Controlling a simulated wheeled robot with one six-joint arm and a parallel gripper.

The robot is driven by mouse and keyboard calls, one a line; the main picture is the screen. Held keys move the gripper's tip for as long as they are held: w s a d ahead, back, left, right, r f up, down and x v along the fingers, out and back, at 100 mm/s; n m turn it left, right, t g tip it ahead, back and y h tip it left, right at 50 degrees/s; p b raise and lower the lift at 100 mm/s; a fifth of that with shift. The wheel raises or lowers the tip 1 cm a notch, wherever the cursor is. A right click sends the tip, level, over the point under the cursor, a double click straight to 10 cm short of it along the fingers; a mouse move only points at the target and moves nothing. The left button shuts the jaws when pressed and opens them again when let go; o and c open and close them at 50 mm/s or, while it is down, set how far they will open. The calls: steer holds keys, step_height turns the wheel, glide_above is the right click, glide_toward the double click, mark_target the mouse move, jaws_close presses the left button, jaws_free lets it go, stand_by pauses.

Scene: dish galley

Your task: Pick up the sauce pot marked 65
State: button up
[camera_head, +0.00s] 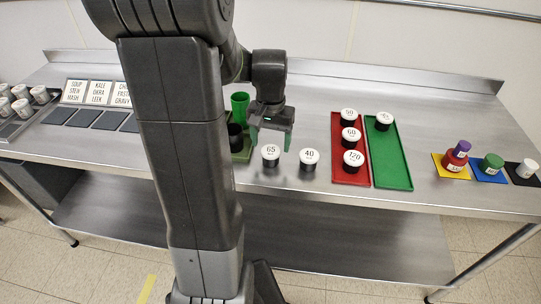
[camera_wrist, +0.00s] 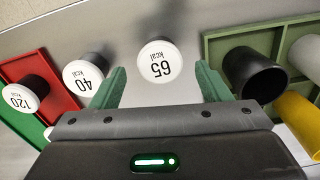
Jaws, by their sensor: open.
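The sauce pot marked 65 (camera_head: 271,154) is a small dark pot with a white lid, standing upright on the steel counter. In the wrist view the 65 pot (camera_wrist: 160,62) is between my two green fingers, toward their tips and apart from both. My gripper (camera_head: 271,143) is open and empty, pointing down near this pot; its fingertips also show in the wrist view (camera_wrist: 160,75). The pot marked 40 (camera_head: 309,158) stands just right of the 65 pot in the head view; it also shows in the wrist view (camera_wrist: 84,82).
A red tray (camera_head: 341,175) holds pots marked 50, 60 and 120. A green tray (camera_head: 392,170) holds another white-lidded pot. A green holder (camera_head: 242,158) with cups is left of the 65 pot. Coloured mats with small pots are at the right. The counter front is clear.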

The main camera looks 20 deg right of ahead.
mark_target(271, 151)
step_height(271, 151, down, 5)
steer(key=shift+r, duration=0.2)
steer(key=shift+c, duration=0.4)
